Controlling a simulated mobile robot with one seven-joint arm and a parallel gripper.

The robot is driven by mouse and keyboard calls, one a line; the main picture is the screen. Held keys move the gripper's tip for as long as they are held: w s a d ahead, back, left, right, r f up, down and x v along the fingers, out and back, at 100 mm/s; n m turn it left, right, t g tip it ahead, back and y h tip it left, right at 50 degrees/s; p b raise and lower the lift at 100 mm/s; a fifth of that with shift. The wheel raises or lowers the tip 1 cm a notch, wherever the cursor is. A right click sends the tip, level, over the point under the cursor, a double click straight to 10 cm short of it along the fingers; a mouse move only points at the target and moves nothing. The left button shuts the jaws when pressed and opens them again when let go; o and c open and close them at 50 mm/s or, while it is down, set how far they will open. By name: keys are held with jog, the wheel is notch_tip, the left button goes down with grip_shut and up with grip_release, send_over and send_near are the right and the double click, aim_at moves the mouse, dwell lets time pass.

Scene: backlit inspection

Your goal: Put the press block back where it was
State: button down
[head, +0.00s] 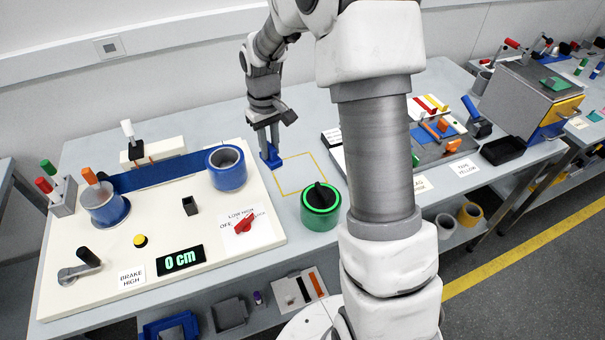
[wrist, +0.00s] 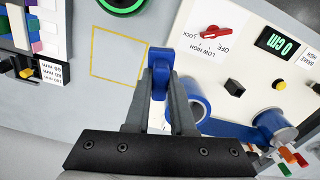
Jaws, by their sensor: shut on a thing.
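My gripper (head: 268,146) is shut on a blue block, which appears to be the press block (head: 270,158). The blue block (wrist: 160,60) shows between the fingertips in the wrist view, with a rounded end pointing away from my wrist. In the head view it is at the left edge of a yellow outlined square (head: 278,177) on the table, beside the cream board. The square (wrist: 92,52) is empty and lies left of the block in the wrist view. I cannot tell whether the block touches the table.
The cream board (head: 165,220) holds a tape reel, a red switch (head: 244,224) and a display (head: 180,260). A green drum with a black knob (head: 320,207) stands just in front of the square. A grey board with coloured parts and a black tray (head: 503,150) is right.

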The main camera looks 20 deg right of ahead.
jog(key=w+d+f+n+b, duration=0.7)
jog(key=w+d+n+b, duration=0.3)
jog(key=n, duration=0.5)
jog(key=f, duration=0.6)
jog(key=s+d+f+b, duration=0.1)
jog(key=f, duration=0.2)
jog(key=shift+s+f, duration=0.1)
jog(key=shift+f, duration=0.1)
jog(key=shift+f, duration=0.1)
jog(key=c, duration=0.8)
grip_release()
jog(key=shift+o, duration=0.2)
